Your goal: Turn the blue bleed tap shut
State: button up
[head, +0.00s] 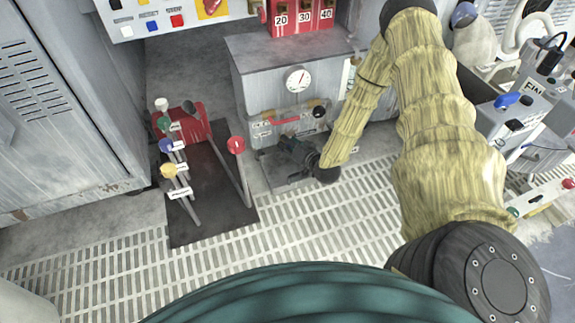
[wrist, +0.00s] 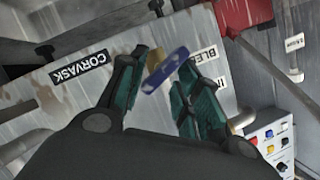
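The blue bleed tap (wrist: 165,73) shows in the wrist view, its flat handle lying slantwise between my fingertips. A brass-coloured part shows beside the handle. A partly covered label beginning "BLE" (wrist: 210,55) is on the grey panel to its right. My gripper (wrist: 164,66) has its two teal fingers apart, one on each side of the handle. A gap shows between them, and I cannot tell whether either finger touches the handle. In the head view my gripper (head: 296,147) is at the lower front of the grey gauge cabinet (head: 260,65), and the tap there is hidden or too small to tell.
A red lever (head: 236,146) and several colour-knobbed levers (head: 168,170) stand on a dark mat (head: 215,220) left of my gripper. A machine (head: 520,98) with a blue handle is at the right. Grated floor (head: 100,285) lies open in front.

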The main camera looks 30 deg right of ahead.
jog(key=shift+w+a+n+g+h+b, duration=0.15)
jog(key=shift+n+h+b, duration=0.2)
jog(key=shift+n, duration=0.2)
jog(key=shift+s+a+n+g+h+b, duration=0.15)
jog(key=shift+n+h+b, duration=0.15)
jog(key=shift+n, duration=0.25)
jog(key=n+h+b, duration=0.1)
jog(key=n+b, duration=0.1)
jog(key=b, duration=0.1)
jog(key=shift+w+a+n+g+h, duration=0.15)
jog(key=shift+n+g+h, duration=0.15)
jog(key=shift+g+h, duration=0.1)
jog(key=p+v, duration=0.5)
jog(key=v, duration=0.6)
jog(key=shift+r, duration=0.15)
jog(key=s+a+r+g+y+p, duration=0.1)
jog(key=s+a+r+g+p, duration=0.1)
jog(key=s+a+p, duration=0.4)
jog(key=s+a+r+n+g+y+p, duration=0.1)
jog(key=s+a+r+g+y+p, duration=0.1)
jog(key=s+a+g+p, duration=0.3)
jog(key=shift+s+a+r+n+p, duration=0.3)
jog(key=shift+s+a+r+p, duration=0.65)
jog(key=shift+s+p, duration=0.9)
jog(key=shift+w+a+f+p, duration=0.15)
jog(key=shift+w+p, duration=0.15)
jog(key=shift+w, duration=0.05)
